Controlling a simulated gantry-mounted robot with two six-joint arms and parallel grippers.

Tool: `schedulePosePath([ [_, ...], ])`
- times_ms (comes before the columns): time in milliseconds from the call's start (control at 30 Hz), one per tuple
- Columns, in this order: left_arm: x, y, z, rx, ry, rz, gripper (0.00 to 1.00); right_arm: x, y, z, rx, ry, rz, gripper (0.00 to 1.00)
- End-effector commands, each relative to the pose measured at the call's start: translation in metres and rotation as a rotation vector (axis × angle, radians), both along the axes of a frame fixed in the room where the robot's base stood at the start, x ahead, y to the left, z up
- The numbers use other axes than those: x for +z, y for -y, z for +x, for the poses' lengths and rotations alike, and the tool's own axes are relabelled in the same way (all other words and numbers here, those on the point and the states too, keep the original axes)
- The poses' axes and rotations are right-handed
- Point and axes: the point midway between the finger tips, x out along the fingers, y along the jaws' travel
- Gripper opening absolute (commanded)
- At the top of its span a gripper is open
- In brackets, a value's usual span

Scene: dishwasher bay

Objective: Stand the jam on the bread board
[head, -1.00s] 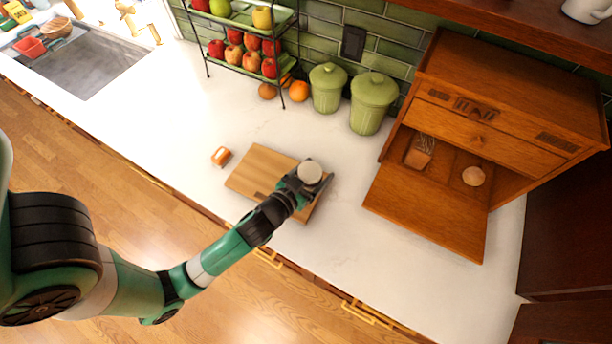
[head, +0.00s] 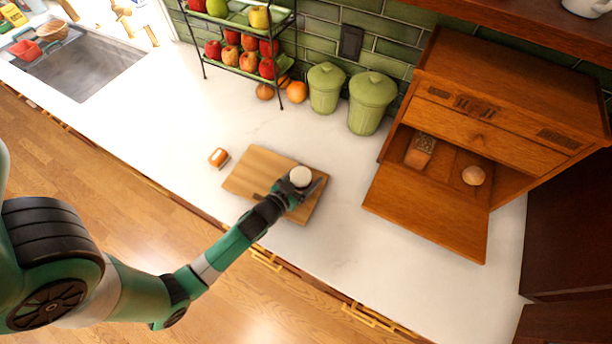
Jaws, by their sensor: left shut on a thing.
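The jam, a jar seen from above with a pale round lid (head: 300,176), is in the grip of my left gripper (head: 298,184). The jar's body is mostly hidden under the lid and by the fingers. It is over the right part of the wooden bread board (head: 258,172) and looks upright. I cannot tell whether its base touches the board. My left arm reaches in from the lower left and covers part of the board's front edge. My right gripper is not in view.
A small orange block with a white top (head: 218,157) lies left of the board. An open wooden cabinet (head: 425,210) with its flap down stands at the right. Green canisters (head: 370,100) and a fruit rack (head: 240,72) stand behind.

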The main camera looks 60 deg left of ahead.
Motion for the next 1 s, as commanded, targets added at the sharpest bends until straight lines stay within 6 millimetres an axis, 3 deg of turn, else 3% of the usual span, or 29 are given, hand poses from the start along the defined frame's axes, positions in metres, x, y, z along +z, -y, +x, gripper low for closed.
schedulePosePath([
  [33,-0.002,0.000,0.001,-0.001,0.004,0.002,0.00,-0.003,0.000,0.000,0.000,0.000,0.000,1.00],
  [67,-0.002,0.000,0.000,0.000,0.000,0.000,0.85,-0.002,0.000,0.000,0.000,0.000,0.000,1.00],
  [133,-0.002,0.000,0.000,0.000,0.000,0.000,0.97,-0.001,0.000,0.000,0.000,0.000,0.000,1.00],
  [467,0.002,0.001,-0.002,0.000,-0.001,0.000,1.00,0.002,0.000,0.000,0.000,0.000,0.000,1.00],
  [1000,0.030,0.052,-0.093,-0.003,-0.001,0.000,1.00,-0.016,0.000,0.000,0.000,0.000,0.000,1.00],
])
